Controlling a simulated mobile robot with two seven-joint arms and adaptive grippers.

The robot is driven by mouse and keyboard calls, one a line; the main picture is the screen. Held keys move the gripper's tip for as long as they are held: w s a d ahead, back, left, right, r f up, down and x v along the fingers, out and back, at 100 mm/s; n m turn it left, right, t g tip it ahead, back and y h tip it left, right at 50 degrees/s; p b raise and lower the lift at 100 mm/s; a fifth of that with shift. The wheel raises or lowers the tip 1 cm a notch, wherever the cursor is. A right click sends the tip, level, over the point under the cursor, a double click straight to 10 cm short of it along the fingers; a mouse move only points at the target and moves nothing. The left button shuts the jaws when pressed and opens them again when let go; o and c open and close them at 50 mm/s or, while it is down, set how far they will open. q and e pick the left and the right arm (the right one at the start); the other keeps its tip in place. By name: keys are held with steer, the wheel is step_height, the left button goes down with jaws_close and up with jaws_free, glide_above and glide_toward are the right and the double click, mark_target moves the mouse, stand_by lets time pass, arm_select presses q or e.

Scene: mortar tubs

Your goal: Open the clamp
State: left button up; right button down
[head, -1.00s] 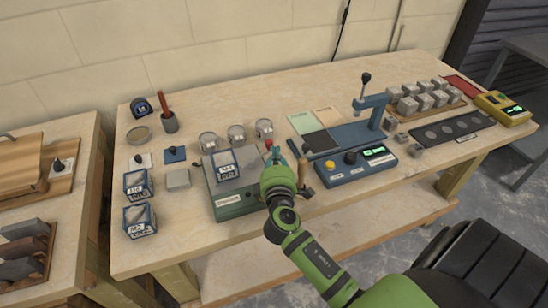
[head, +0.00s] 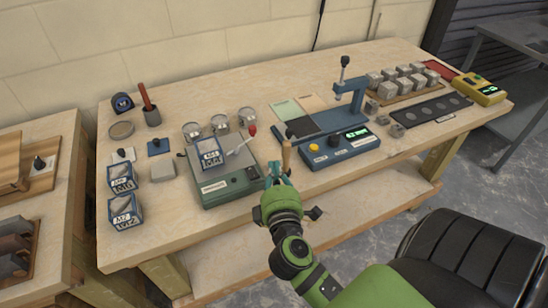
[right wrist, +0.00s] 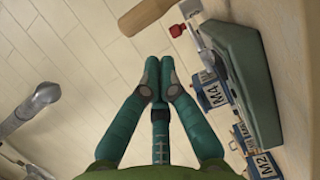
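The clamp is a pale lever with a red knob (head: 252,130) on top of the green machine (head: 229,189). The lever slants up to the right, beside a blue-framed mortar tub (head: 210,155) on the machine. My right gripper (head: 276,172) is in front of and right of the machine, apart from the knob. In the right wrist view its teal fingers (right wrist: 159,66) meet at the tips with nothing between them. The red knob (right wrist: 178,30) and the green machine (right wrist: 248,75) show there to the right. My left gripper is not in view.
A wooden handle (head: 286,152) stands upright close behind my right gripper. A blue press (head: 334,142) is to the right.

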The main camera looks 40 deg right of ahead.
steer(key=shift+r, duration=0.15)
steer(key=w+a+r+n+t+y+p, duration=0.1)
steer(key=w+a+r+n+t+y, duration=0.15)
steer(key=r+n+y, duration=0.55)
steer(key=w+a+r+n+t+y+p, duration=0.1)
steer(key=w+a+r+n+t+y, duration=0.2)
steer(key=n+y, duration=0.5)
steer(key=s+d+f+n+g+h+p, duration=0.1)
steer(key=d+f+n+g+h, duration=0.1)
steer(key=d+n+g, duration=0.4)
steer(key=s+d+f+n+g+h, duration=0.2)
steer(key=d+n+g, duration=0.3)
steer(key=d, duration=0.5)
steer(key=shift+n+g+p, duration=0.35)
steer(key=shift+n+g, duration=0.05)
steer(key=shift+g, duration=0.15)
steer(key=shift+f, duration=0.15)
